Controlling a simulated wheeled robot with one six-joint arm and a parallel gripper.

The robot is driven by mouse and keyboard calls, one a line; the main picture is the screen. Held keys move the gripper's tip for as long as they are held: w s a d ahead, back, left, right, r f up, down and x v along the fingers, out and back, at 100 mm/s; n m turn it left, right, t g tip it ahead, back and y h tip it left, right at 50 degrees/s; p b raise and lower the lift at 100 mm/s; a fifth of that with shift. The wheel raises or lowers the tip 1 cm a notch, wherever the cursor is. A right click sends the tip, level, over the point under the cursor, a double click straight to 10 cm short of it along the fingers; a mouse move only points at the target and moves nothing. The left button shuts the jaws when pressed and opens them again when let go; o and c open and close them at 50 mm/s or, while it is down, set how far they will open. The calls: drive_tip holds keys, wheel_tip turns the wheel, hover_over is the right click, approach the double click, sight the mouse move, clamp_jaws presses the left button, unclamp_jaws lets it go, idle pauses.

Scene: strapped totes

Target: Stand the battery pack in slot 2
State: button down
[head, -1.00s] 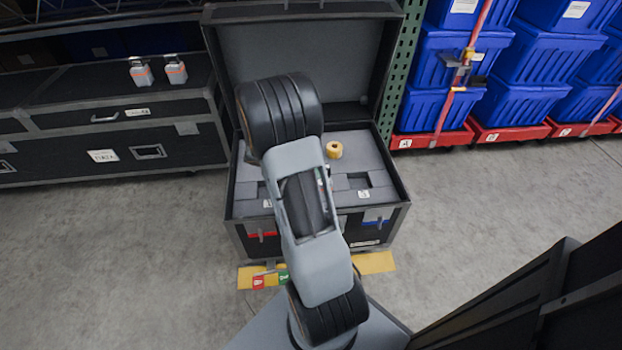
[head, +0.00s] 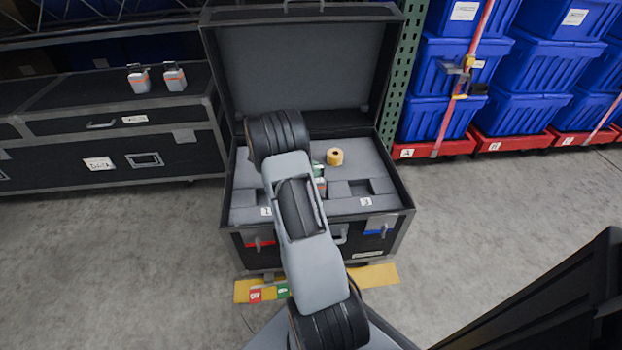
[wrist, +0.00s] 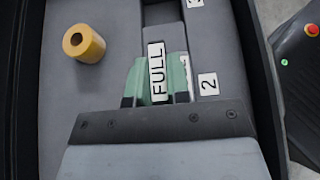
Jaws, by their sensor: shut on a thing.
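A yellow tape roll (head: 335,157) lies on the foam behind the slots. An empty pocket by label 3 (head: 365,201) is at right. Two white-orange packs (head: 139,78) stand on the black case at left. Blue totes (head: 440,85) on red dollies are at right.

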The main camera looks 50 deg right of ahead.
drive_tip(key=shift+w+d+f+b, duration=0.1)
drive_tip(key=shift+f+b, duration=0.8)
drive_tip(key=shift+f, duration=0.65)
drive_tip(key=shift+f, duration=0.1)
drive_tip(key=c, duration=1.1)
unclamp_jaws()
drive_tip(key=shift+f, duration=0.1)
drive_tip(key=shift+w+a+r, duration=0.15)
drive_tip(key=shift+a+r, duration=0.1)
drive_tip(key=shift+r, duration=0.15)
drive_tip(key=p+v, duration=0.4)
drive_tip(key=v, duration=0.7)
drive_tip(key=shift+w+a+r, duration=0.1)
drive_tip(key=shift+w+r, duration=0.05)
